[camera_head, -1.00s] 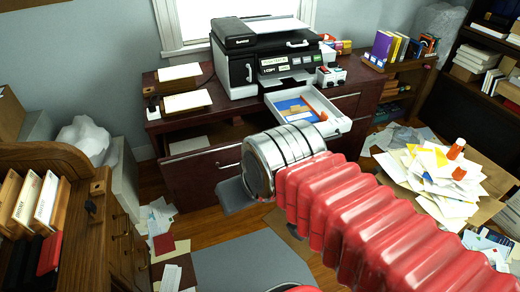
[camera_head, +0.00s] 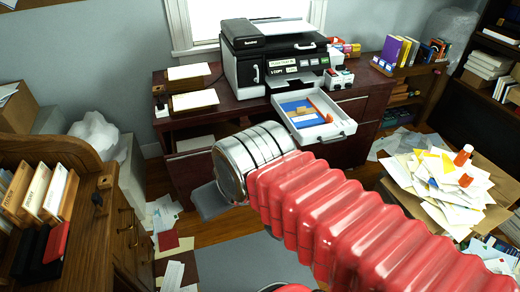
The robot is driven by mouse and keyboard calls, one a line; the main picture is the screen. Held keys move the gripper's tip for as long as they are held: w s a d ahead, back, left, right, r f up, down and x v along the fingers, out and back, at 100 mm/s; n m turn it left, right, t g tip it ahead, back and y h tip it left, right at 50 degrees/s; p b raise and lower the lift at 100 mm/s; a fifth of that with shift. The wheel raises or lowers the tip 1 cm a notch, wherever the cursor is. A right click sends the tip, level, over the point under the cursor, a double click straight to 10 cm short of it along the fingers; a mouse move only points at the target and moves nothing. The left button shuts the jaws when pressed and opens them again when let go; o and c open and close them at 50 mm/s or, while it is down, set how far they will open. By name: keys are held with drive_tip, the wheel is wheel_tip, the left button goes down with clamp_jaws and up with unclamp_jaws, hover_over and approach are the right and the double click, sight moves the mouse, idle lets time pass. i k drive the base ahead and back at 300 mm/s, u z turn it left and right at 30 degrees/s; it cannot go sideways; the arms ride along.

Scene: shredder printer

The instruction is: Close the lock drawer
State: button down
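An open drawer (camera_head: 333,129) with a white front juts out of the dark red desk (camera_head: 365,113), below the printer. It holds blue, tan and orange items. A small white device with red parts (camera_head: 338,79) sits on the desk above it. My red ribbed arm crosses the lower right, and its silver end (camera_head: 245,160) is in front of the desk, left of the open drawer and apart from it in the picture.
A black and white printer (camera_head: 268,55) stands on the desk with paper trays to its left. A paper-heaped box (camera_head: 480,210) stands at right. A wooden desk (camera_head: 115,225) with binders is at left. Loose papers litter the floor; a grey mat (camera_head: 235,262) lies in front.

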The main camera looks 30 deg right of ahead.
sight(187, 167)
drive_tip(key=u, duration=0.05)
drive_tip(key=i, duration=0.95)
drive_tip(key=z, duration=0.05)
